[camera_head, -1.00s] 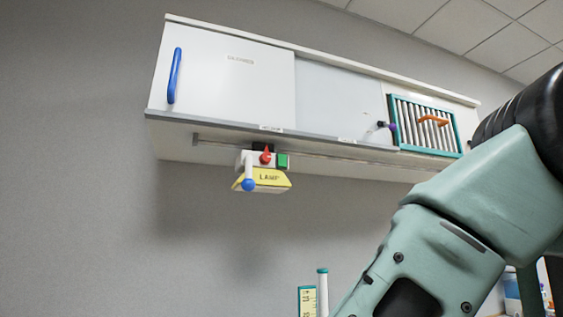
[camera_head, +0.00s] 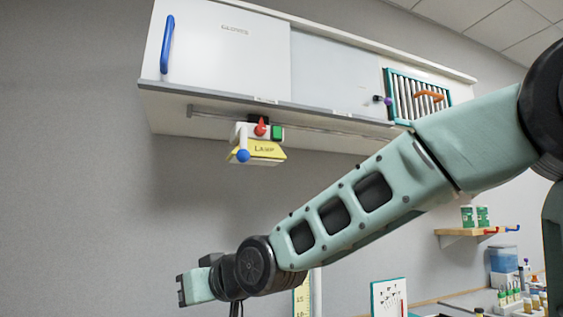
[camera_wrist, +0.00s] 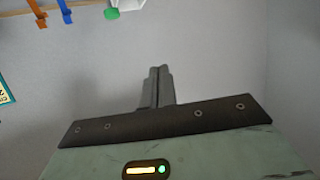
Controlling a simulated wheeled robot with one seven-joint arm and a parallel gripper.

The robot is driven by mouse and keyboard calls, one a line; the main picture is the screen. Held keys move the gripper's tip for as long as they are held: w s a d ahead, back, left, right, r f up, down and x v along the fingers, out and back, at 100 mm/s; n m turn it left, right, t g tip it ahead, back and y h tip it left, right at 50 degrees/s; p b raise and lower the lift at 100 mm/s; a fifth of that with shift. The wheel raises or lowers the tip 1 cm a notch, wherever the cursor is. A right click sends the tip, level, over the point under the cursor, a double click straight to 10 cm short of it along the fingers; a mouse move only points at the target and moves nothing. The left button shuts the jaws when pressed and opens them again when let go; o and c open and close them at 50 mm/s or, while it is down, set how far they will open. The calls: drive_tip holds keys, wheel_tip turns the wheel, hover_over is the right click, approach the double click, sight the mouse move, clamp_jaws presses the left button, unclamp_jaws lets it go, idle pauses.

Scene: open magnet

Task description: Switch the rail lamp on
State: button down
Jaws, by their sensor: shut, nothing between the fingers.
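The rail lamp (camera_head: 257,149) hangs from a rail under the wall cabinet in the head view. It has a white body, a yellow front marked LAMP, a red knob (camera_head: 261,127) on top, a green square (camera_head: 277,132) and a white lever ending in a blue ball (camera_head: 243,155). My gripper (camera_wrist: 159,72) is shut and empty in the wrist view, its fingers against a plain grey wall. In the head view my arm reaches left, its end low and left of the lamp, clearly apart from it; the fingers are not clear there.
The cabinet has a white door with a blue handle (camera_head: 167,44) and a slatted teal panel (camera_head: 417,97). A wooden shelf (camera_head: 469,233) and a cluttered bench stand at right. In the wrist view, orange (camera_wrist: 38,14) and blue (camera_wrist: 65,12) hooks hang at upper left.

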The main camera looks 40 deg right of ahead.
drive_tip(key=w+d+r+m+t+h, duration=0.3)
drive_tip(key=d+r+t, duration=0.4)
drive_tip(key=d+r, duration=0.85)
drive_tip(key=s+d+r+m+t+h, duration=0.1)
drive_tip(key=s+d+r+t+h, duration=0.1)
drive_tip(key=r, duration=0.5)
drive_tip(key=s+d+r+m+t+h+b, duration=0.1)
drive_tip(key=s+d+r+t+h, duration=0.1)
drive_tip(key=s+d+r+h, duration=0.2)
wheel_tip(320, 180, up, 3)
drive_tip(key=shift+s+d+m+h, duration=0.3)
drive_tip(key=shift+d+h, duration=0.1)
drive_tip(key=shift+d, duration=0.3)
drive_tip(key=shift+w, duration=0.1)
drive_tip(key=p, duration=0.5)
approach(278, 133)
wheel_tip(278, 133, up, 5)
drive_tip(key=w, duration=0.2)
drive_tip(key=w+f+p, duration=0.1)
drive_tip(key=shift+w+d+f, duration=0.15)
drive_tip(key=shift+w+d, duration=0.15)
drive_tip(key=shift+d, duration=0.1)
drive_tip(key=shift+w+d+f, duration=0.15)
drive_tip(key=shift+w, duration=0.35)
